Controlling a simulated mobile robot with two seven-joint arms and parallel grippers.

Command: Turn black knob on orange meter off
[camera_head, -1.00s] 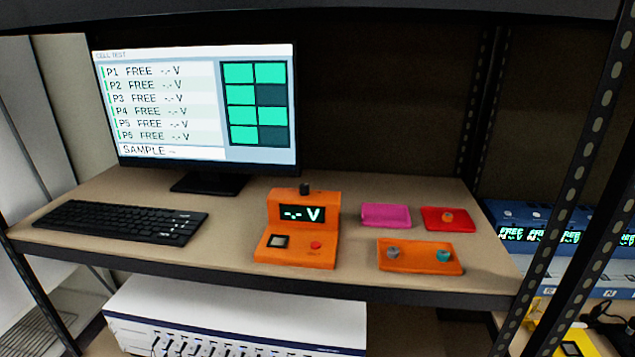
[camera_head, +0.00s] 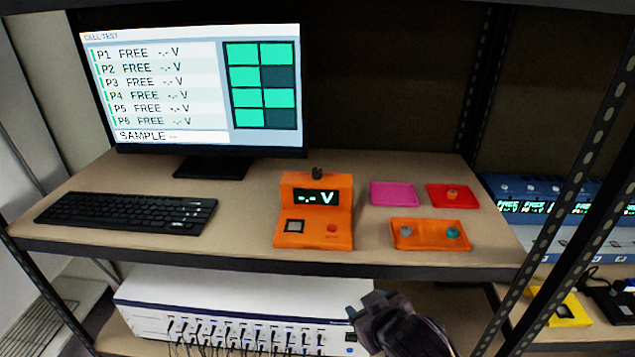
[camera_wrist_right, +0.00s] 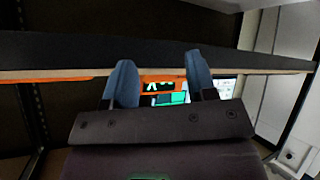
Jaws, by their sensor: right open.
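The orange meter (camera_head: 314,232) stands on the shelf in front of the monitor. Its display reads "-.- V", and the black knob (camera_head: 317,173) sits on its top. A red button and a dark square are on its lower front. My right gripper (camera_head: 366,308) is below and in front of the shelf edge, to the lower right of the meter, apart from it. In the right wrist view its two blue fingers (camera_wrist_right: 160,80) are spread with nothing gripped between them. Part of the orange meter (camera_wrist_right: 158,79) shows beyond the gap. My left gripper is out of view.
The shelf front edge (camera_head: 260,262) lies between my right gripper and the meter. An orange tray (camera_head: 431,242) with two small knob-like pieces, a pink tray (camera_head: 394,194) and a red tray (camera_head: 470,203) lie right of the meter. A keyboard (camera_head: 125,213) lies left.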

